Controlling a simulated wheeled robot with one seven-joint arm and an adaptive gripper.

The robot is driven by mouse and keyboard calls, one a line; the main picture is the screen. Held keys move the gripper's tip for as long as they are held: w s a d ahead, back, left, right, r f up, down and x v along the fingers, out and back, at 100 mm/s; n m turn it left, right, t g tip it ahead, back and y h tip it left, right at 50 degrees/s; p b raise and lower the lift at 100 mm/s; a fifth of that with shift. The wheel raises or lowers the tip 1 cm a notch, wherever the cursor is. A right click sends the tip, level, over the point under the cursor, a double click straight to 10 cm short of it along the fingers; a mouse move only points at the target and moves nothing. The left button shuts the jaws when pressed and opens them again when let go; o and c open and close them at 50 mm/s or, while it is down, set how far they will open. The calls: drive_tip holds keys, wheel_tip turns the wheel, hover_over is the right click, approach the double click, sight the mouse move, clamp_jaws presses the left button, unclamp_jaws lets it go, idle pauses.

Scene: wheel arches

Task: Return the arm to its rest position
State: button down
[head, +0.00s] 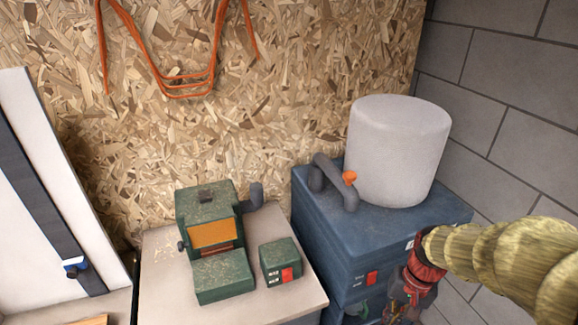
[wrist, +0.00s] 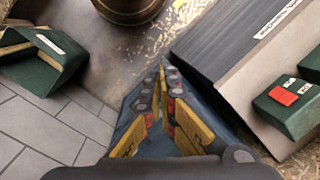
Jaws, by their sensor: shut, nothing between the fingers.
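My gripper (wrist: 161,72) is shut in the wrist view, its two yellow and grey fingers meeting at the tips with nothing between them. In the head view my arm comes in from the right edge, and the gripper (head: 402,304) hangs low in front of the blue cabinet (head: 345,258). Its fingertips are not clear there.
A green machine (head: 212,225) and a green switch box (head: 281,262) with a red switch stand on a pale bench. A white drum (head: 398,150) stands on the blue cabinet, near a grey pipe. In the wrist view, a green container (wrist: 45,68) lies left over tiled floor.

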drive_tip(key=s+a+r+n+t, duration=0.2)
drive_tip(key=s+r+t, duration=0.1)
drive_tip(key=r, duration=0.5)
drive_tip(key=s+a+r+n+t+h, duration=0.1)
drive_tip(key=s+a+r+n+t, duration=0.1)
drive_tip(key=s+r, duration=0.3)
drive_tip(key=shift+s+a+r+t+h, duration=0.45)
drive_tip(key=shift+a+r, duration=0.35)
drive_tip(key=shift+r, duration=1.4)
drive_tip(key=shift+w, duration=0.1)
